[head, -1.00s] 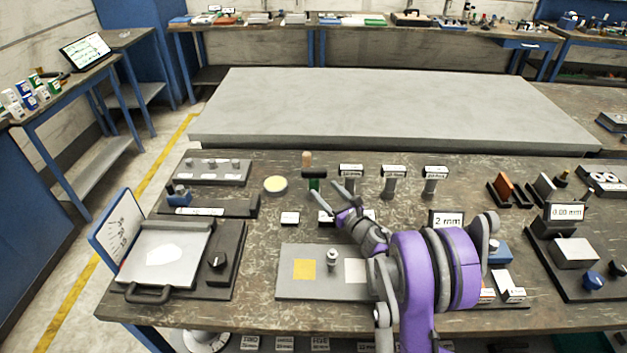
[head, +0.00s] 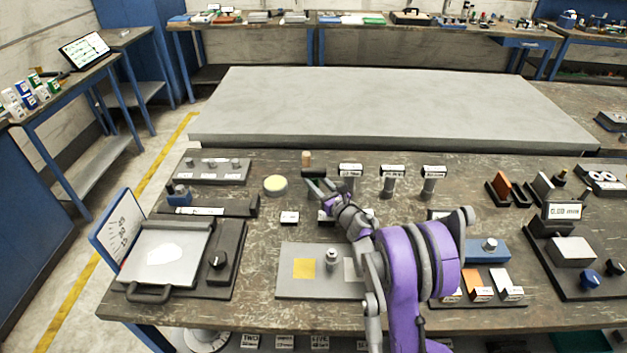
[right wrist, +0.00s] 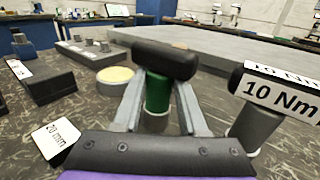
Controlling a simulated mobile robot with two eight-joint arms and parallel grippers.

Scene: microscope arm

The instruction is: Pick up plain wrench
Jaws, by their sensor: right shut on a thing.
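The plain wrench has a black crossbar (head: 314,173) without a label and a green stem (right wrist: 157,94). It stands upright near the back of the bench, left of the labelled wrenches. My right gripper (head: 322,187) is shut on the stem just under the crossbar. In the right wrist view, one finger lies on each side of the green stem. The stem's foot is partly hidden, so I cannot tell whether it touches the bench. My left gripper is not in view.
Three grey wrenches (head: 350,183) with labelled crossbars stand in a row to the right; the nearest reads 10 Nm (right wrist: 282,98). A round pale-yellow pad (head: 275,184) lies to the left. A grey plate (head: 290,290) and small label blocks (head: 289,218) lie in front.

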